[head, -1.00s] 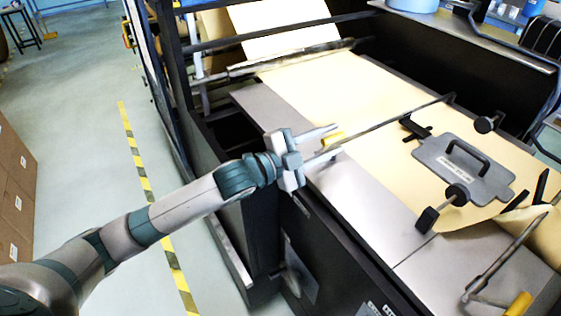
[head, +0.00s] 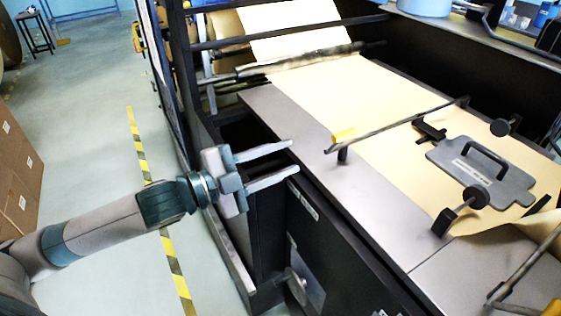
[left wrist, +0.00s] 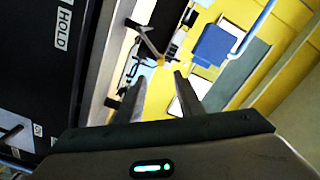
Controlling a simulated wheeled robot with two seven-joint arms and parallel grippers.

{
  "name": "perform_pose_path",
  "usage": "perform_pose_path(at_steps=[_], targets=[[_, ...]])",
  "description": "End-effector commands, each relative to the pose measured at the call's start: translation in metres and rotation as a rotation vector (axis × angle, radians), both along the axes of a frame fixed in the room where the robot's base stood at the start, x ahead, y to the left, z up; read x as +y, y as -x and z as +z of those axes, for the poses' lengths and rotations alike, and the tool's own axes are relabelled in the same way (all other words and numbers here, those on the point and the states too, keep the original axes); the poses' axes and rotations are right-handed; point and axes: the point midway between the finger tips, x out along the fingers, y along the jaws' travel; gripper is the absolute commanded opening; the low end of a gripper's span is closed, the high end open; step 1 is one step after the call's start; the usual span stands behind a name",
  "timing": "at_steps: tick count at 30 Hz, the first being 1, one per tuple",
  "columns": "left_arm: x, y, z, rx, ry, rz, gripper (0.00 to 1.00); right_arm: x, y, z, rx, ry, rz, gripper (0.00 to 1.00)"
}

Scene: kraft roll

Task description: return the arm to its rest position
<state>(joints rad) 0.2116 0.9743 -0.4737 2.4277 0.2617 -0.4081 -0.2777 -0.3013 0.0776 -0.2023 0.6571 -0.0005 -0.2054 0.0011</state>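My left gripper (head: 294,157) is open and empty in the head view, beside the left edge of the machine's grey table (head: 290,125). Its two fingers point right and stand apart, near the table edge. In the left wrist view the fingers (left wrist: 160,80) are also apart with nothing between them. My left arm reaches in from the lower left over the floor. My right gripper is not in view.
Kraft paper (head: 350,95) runs over the table. A thin bar with a yellow tip (head: 344,135) and a grey plate with a handle (head: 482,170) are on the right. Cardboard boxes (head: 20,165) stand at left. The floor around the striped tape (head: 138,145) is open.

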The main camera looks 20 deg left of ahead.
Motion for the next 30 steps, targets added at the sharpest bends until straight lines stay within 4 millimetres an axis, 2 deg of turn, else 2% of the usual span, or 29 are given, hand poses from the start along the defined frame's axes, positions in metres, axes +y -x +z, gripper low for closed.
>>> perform_pose_path(at_steps=[14,19,23,26,30], targets=[[0.0,0.0,0.0,0.001,0.001,0.0,0.34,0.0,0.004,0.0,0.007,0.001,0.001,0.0],[-0.001,0.0,-0.012,0.038,0.016,0.026,0.34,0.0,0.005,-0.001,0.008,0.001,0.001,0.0],[0.0,0.001,-0.04,0.124,0.048,0.087,0.34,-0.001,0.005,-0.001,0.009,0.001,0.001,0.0],[0.003,0.004,-0.073,0.231,0.083,0.166,0.34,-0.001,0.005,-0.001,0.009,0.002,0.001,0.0],[0.012,0.021,-0.135,0.432,0.141,0.316,0.34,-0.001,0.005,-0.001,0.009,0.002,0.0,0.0]])
